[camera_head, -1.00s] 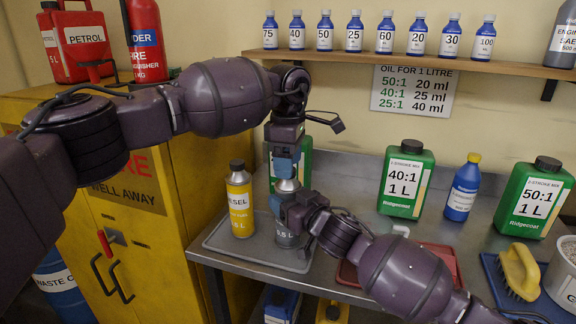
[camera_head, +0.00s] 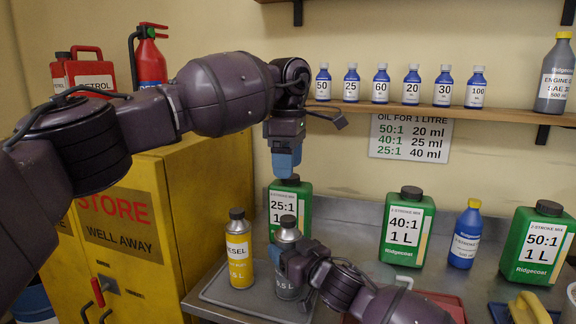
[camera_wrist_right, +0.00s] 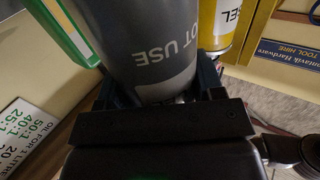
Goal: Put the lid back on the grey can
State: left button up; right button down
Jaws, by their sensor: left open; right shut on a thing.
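The grey can (camera_head: 289,285) stands upright on the grey tray at the left of the steel bench, beside the yellow diesel can. A dark lid (camera_head: 288,221) sits on top of its silver shoulder; I cannot tell how tightly. My right gripper (camera_head: 280,264) is shut on the side of the grey can. In the right wrist view the can's grey body (camera_wrist_right: 150,45) fills the space between the fingers, and its top is out of view. My left gripper (camera_head: 286,165) is open and empty, pointing down above the lid and apart from it.
The diesel can (camera_head: 238,250) stands close to the left on the tray (camera_head: 215,292). A green 25:1 container (camera_head: 300,197) is just behind. Further right stand the 40:1 container (camera_head: 408,228), a blue bottle (camera_head: 465,236) and the 50:1 container (camera_head: 538,244). A shelf (camera_head: 400,108) holds small bottles.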

jog(key=shift+c, duration=0.8)
grip_release()
jog(key=shift+s+d, duration=0.1)
pick_arm(q)
jog(key=shift+s+r+p, duration=0.25)
jog(key=shift+r+p, duration=0.2)
jog(key=shift+r, duration=0.65)
jog(key=shift+s+r+p, duration=0.25)
jog(key=shift+r+p, duration=0.2)
jog(key=shift+r, duration=0.6)
pick_arm(e)
jog(key=v, duration=1)
jog(key=shift+s+d, duration=0.2)
pick_arm(q)
jog(key=shift+s, duration=0.1)
pick_arm(e)
jog(key=shift+s, duration=0.1)
